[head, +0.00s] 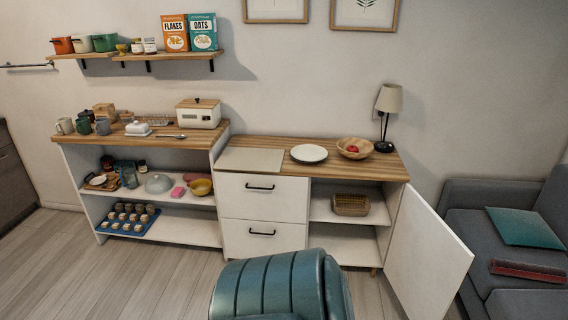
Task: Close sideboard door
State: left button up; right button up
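The sideboard (232,229) stands against the wall at the centre right, with a wooden top and white body. Its door (430,255) is hinged on the right side and stands wide open, swung out toward the front right. The open compartment shows a shelf (335,214) with a wicker basket (350,205) on it. Two drawers with black handles, an upper drawer (262,200) and a lower drawer (262,238), are shut on the left. Neither of my grippers is in view.
A teal ribbed padded object (275,285), perhaps a chair back, stands in front of the drawers. A grey sofa (480,210) is close to the door's right. A plate (309,153), bowl (355,148) and lamp (388,105) stand on the sideboard. Floor at left is clear.

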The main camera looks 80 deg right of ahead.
aim_at(427, 264)
jog(key=z, duration=3.05)
jog(key=i, duration=0.5)
